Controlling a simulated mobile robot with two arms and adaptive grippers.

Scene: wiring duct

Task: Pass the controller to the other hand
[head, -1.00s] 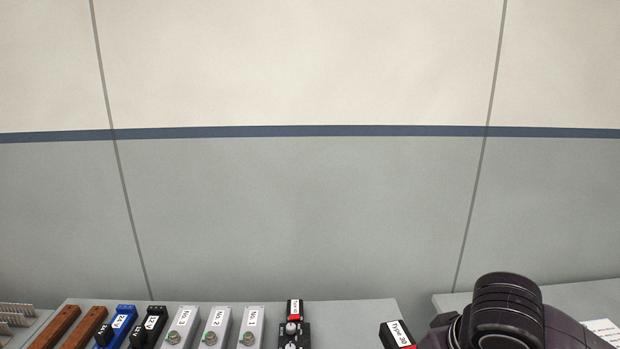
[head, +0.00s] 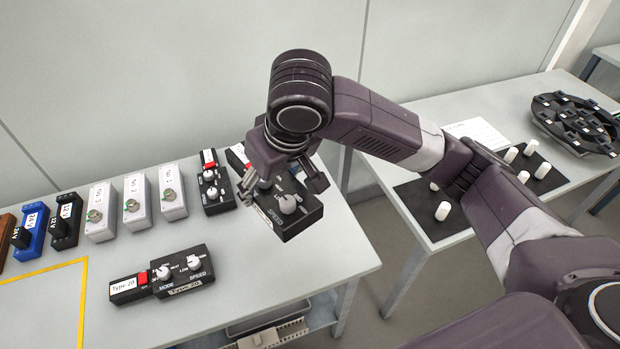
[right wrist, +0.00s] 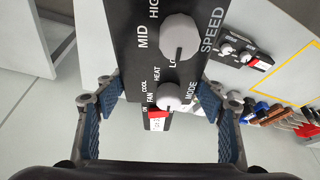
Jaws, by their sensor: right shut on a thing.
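My right gripper (head: 280,188) is shut on a black controller (head: 303,219) with white knobs and a SPEED label. It holds the controller at the right end of the left table, and partly hides it. In the right wrist view, the controller (right wrist: 135,62) lies between the blue finger pads, its knobs and red switch facing the camera. I cannot tell in the head view whether it clears the tabletop. My left gripper is not in view.
The left table (head: 330,262) also bears a Type-20 controller (head: 183,273) in front, another black controller (head: 213,186) behind, grey boxes (head: 133,205) and blue and black modules. The right table holds a black mat with white cylinders (head: 442,210) and a round black tray (head: 575,122).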

